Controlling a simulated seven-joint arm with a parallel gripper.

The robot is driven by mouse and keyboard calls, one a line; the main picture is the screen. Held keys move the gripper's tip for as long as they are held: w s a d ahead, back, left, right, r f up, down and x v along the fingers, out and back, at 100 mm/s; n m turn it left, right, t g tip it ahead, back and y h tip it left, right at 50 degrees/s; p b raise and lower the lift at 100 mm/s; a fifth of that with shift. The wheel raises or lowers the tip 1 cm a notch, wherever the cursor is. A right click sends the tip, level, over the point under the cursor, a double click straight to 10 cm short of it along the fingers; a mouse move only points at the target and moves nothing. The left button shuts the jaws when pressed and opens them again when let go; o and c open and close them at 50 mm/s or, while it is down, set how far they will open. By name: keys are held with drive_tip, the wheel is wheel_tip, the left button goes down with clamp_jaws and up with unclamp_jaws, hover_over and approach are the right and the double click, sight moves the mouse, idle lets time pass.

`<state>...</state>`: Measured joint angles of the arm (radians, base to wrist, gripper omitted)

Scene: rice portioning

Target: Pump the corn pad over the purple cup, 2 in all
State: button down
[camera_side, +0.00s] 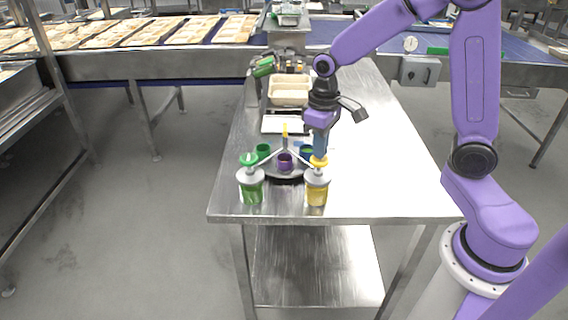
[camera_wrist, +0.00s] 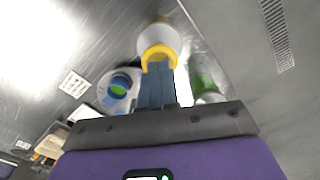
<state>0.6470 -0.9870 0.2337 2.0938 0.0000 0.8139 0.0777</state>
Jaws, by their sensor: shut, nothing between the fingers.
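The yellow pump pad (camera_side: 319,162) tops a clear dispenser with yellow contents (camera_side: 316,191) at the table's front; I take it as the corn pad. My gripper (camera_side: 320,153) is shut and empty, pointing down just over this pad; I cannot tell whether it touches. In the wrist view the shut fingers (camera_wrist: 157,68) overlap the yellow pad's ring (camera_wrist: 158,52). The purple cup (camera_side: 285,161) stands on the round turntable between the front dispensers, at the inner end of their spouts. Its contents are hidden. It cannot be made out in the wrist view.
A green-topped dispenser (camera_side: 251,187) stands front left. A green cup (camera_side: 263,151) and a blue cup (camera_side: 307,153) stand behind the purple cup. An orange-yellow top (camera_side: 285,130) shows behind them. A beige tray (camera_side: 289,90) lies farther back. The table's right side is clear.

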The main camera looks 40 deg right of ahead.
drive_tip(key=shift+f, duration=1.05)
drive_tip(key=shift+r, duration=1.5)
drive_tip(key=shift+r, duration=0.1)
drive_tip(key=shift+r, duration=2.95)
drive_tip(key=s+a+f+n, duration=0.1)
drive_tip(key=s+n, duration=0.3)
drive_tip(key=s, duration=0.7)
drive_tip(key=s+a+f+n, duration=0.2)
drive_tip(key=s+n, duration=0.3)
drive_tip(key=s, duration=0.7)
drive_tip(key=shift+s+f+n, duration=0.15)
drive_tip(key=shift+n, duration=0.15)
